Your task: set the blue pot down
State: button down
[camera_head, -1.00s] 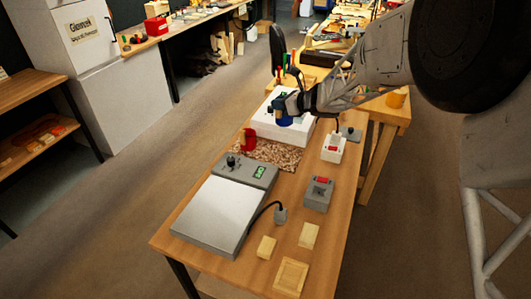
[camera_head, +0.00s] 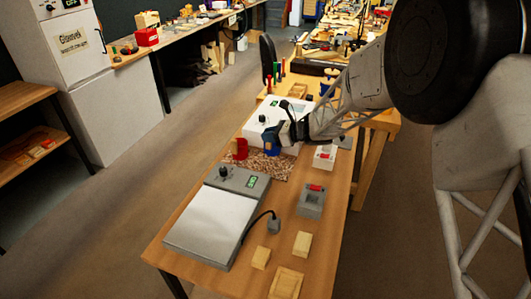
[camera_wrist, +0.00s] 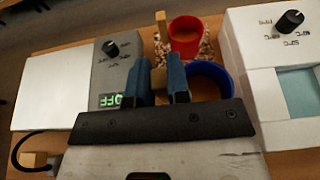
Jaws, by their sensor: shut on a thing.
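The blue pot (camera_head: 271,150) is at the speckled mat's right part, beside the red pot (camera_head: 240,149). My gripper (camera_head: 279,133) is above it at the right. In the wrist view my gripper (camera_wrist: 157,85) is shut on a small wooden piece (camera_wrist: 158,80), seemingly the blue pot's handle. The blue pot's rim (camera_wrist: 212,72) shows just right of the fingers, partly hidden by them and the gripper body. The red pot (camera_wrist: 186,38) stands beyond it. The blue pot looks upright and low over the mat (camera_head: 265,167); I cannot tell whether it touches.
A white box with a dial (camera_head: 270,118) stands behind the mat. A grey hotplate (camera_head: 212,228) with an "OFF" display lies in front. Grey and white switch boxes (camera_head: 311,200) and wooden blocks (camera_head: 302,243) are at the right.

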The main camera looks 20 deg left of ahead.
aim_at(271, 148)
jog(key=shift+f, duration=1.05)
jog(key=shift+f, duration=2)
jog(key=c, duration=1.1)
grip_release()
jog(key=shift+f, duration=0.1)
jog(key=shift+d, duration=0.1)
jog(key=v, duration=1.2)
